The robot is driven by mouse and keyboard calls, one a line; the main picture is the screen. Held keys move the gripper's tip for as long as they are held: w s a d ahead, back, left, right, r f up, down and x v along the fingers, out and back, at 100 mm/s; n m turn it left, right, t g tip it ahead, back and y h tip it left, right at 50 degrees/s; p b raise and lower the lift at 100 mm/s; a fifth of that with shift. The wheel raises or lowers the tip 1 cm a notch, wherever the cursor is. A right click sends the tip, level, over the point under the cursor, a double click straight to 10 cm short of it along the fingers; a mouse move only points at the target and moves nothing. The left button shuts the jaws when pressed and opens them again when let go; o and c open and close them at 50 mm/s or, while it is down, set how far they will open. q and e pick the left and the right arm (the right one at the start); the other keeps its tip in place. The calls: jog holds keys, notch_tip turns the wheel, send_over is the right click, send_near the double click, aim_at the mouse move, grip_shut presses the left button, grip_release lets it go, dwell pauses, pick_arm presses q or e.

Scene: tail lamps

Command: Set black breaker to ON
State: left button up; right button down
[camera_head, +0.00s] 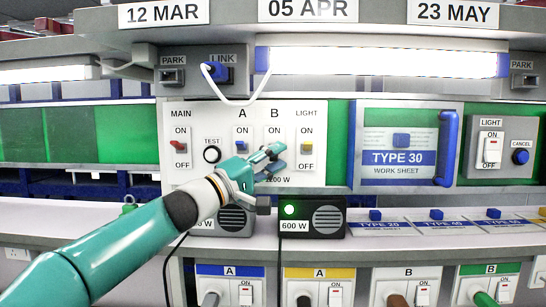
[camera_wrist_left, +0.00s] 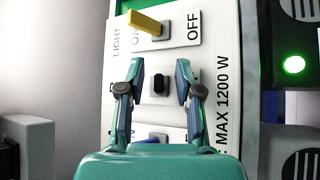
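The black breaker (camera_wrist_left: 159,85) sits on the white switch panel (camera_head: 334,113) under the letter B. In the left wrist view it shows between the two fingers of my left gripper (camera_wrist_left: 159,66), with a gap on each side. In the head view my left gripper (camera_head: 272,160) is in front of the B column and hides the breaker. The gripper is open and empty. I cannot tell for sure whether the black lever points to ON or OFF. My right gripper is not in view.
A blue breaker (camera_head: 241,146) under A and a yellow light switch (camera_head: 307,147) flank the B column. Below stands a 600 W box (camera_head: 313,217) with a lit green lamp.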

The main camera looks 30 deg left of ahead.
pick_arm(q)
jog(key=shift+s, duration=0.1)
grip_shut()
jog(key=shift+a, duration=0.2)
jog(key=shift+d, duration=0.15)
jog(key=shift+d+r+n+g+p, duration=0.1)
jog(key=shift+r+n+g+p, duration=0.2)
jog(key=shift+p, duration=0.7)
jog(key=n+g+y+p, duration=0.1)
jog(key=p, duration=0.3)
jog(key=r+n+g+p, duration=0.1)
jog(key=n+p, duration=0.1)
jog(key=p, duration=0.2)
jog(key=shift+s+r+y, duration=0.15)
jog(key=shift+r+y, duration=0.1)
jog(key=shift+y, duration=0.15)
jog(key=shift+n+g+p, duration=0.6)
jog(key=shift+n+g, duration=0.1)
jog(key=shift+g, duration=0.1)
jog(key=shift+w+r+n+g, duration=0.1)
jog(key=shift+r+n+g, duration=0.05)
jog(key=shift+n+g, duration=0.45)
jog(key=shift+w+r+n+g, duration=0.1)
jog(key=shift+r+n+g, duration=0.05)
jog(key=shift+n+g, duration=0.4)
jog(key=shift+g, duration=0.25)
